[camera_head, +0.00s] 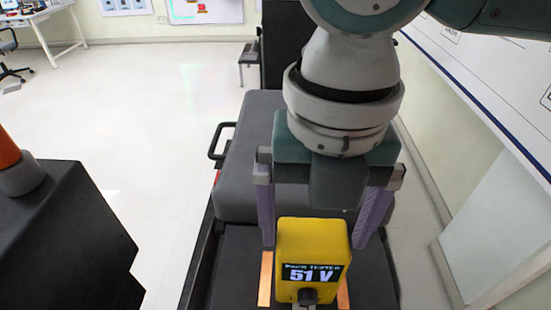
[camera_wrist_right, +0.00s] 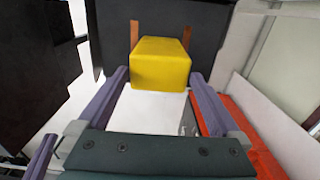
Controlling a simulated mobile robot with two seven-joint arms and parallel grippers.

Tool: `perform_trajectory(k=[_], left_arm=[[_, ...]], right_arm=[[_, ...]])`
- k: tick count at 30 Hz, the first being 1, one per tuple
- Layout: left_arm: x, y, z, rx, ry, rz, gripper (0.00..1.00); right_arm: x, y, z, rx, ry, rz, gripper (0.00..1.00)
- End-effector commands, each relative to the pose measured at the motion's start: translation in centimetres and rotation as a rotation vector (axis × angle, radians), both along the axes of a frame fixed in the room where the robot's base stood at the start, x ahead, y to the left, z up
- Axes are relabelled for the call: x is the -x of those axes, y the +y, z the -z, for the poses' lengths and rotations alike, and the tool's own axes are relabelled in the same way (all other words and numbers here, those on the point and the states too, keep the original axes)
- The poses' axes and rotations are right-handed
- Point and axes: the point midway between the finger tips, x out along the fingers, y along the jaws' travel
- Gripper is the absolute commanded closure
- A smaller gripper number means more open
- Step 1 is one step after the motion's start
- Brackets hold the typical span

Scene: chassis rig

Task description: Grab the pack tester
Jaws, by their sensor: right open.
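The pack tester (camera_head: 313,252) is a yellow box with a dark display reading "51 V" and a black knob below it. It stands upright on the dark rig surface, between two copper strips (camera_head: 265,278). My right gripper (camera_head: 315,241) is open above and behind it, its two purple fingers apart on the left and right. In the right wrist view the yellow tester (camera_wrist_right: 160,62) shows near the fingertips, centred between them with gaps on both sides. I cannot tell whether the fingertips reach past its sides.
A raised dark grey block (camera_head: 245,160) lies behind the tester, under my right arm. A black box (camera_head: 70,240) with an orange-topped fixture (camera_head: 8,155) stands at left. A white panel (camera_head: 500,230) is at right. White floor (camera_head: 130,120) is clear between.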

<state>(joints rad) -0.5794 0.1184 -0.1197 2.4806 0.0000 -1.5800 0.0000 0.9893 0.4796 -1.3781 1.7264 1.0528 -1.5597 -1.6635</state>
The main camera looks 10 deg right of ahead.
Motion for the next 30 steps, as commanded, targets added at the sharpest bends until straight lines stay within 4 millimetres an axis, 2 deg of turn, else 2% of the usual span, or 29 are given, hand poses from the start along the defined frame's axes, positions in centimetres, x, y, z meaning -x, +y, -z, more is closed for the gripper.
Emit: perform_trajectory(k=[2,6,14,30], left_arm=[[0.0,-0.1,-0.7,0.004,0.001,-0.002,1.00],[0.0,-0.1,-0.6,0.005,0.001,-0.003,1.00],[0.0,-0.1,-0.6,0.005,0.001,-0.003,1.00],[0.1,0.2,-0.5,-0.006,0.002,0.004,1.00]], right_arm=[[0.0,0.0,1.1,0.002,0.004,0.001,0.00],[-0.1,0.0,3.0,0.000,0.001,0.000,0.00],[-0.1,0.0,3.5,0.000,0.000,-0.001,0.00],[-0.1,0.0,3.4,-0.001,-0.001,0.000,0.58]])
